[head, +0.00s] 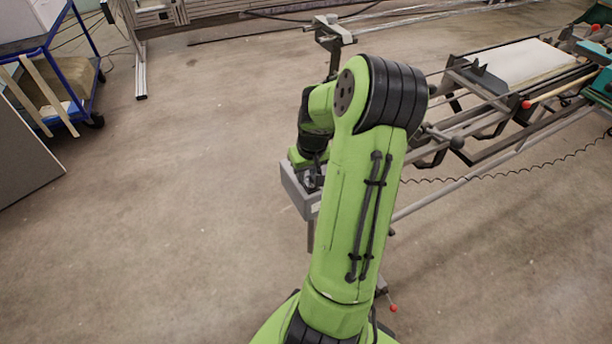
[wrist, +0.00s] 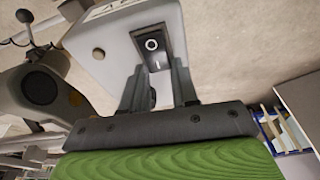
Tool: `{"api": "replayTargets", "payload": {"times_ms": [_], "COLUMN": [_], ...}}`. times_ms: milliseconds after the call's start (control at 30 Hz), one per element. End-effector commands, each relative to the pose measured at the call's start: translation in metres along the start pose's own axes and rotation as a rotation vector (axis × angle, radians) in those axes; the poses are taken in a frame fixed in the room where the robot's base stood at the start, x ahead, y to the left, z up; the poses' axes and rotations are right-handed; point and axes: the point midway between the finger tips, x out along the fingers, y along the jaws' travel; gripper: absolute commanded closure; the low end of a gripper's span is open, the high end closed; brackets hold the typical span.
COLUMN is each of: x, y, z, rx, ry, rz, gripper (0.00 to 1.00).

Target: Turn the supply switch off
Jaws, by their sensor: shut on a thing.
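The supply switch (wrist: 152,46) is a black rocker with white O and I marks, set in a pale grey box (wrist: 105,45). In the wrist view the O is at the upper end and the I is nearer my gripper. I cannot tell which side is pressed in. My gripper (wrist: 160,70) has its two dark fingers at the lower end of the switch, one on each side, shut on it. In the head view the grey box (head: 297,192) shows beside my green arm, which hides the switch and most of the gripper.
A metal frame machine (head: 500,90) with rails and a red-tipped lever stands to the right. A coiled cable (head: 490,172) runs along it. A blue cart (head: 65,85) is at the far left. The floor (head: 190,200) between is clear.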

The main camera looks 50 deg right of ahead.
Motion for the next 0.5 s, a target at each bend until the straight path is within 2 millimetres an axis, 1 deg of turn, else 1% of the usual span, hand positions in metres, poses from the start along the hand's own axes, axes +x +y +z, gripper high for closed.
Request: {"api": "replayTargets", "payload": {"times_ms": [133,433,467,500], "x": [-0.0004,-0.0020,-0.0019,-0.0019], "y": [0.0018,0.0007,0.0007,0.0007], "z": [0.0026,0.0025,0.0025,0.0025], "rx": [0.006,0.007,0.006,0.006], "ry": [0.073,0.083,0.083,0.082], "rz": [-0.002,-0.007,-0.007,-0.007], "gripper": [1.00,1.00,0.70,0.63]}}
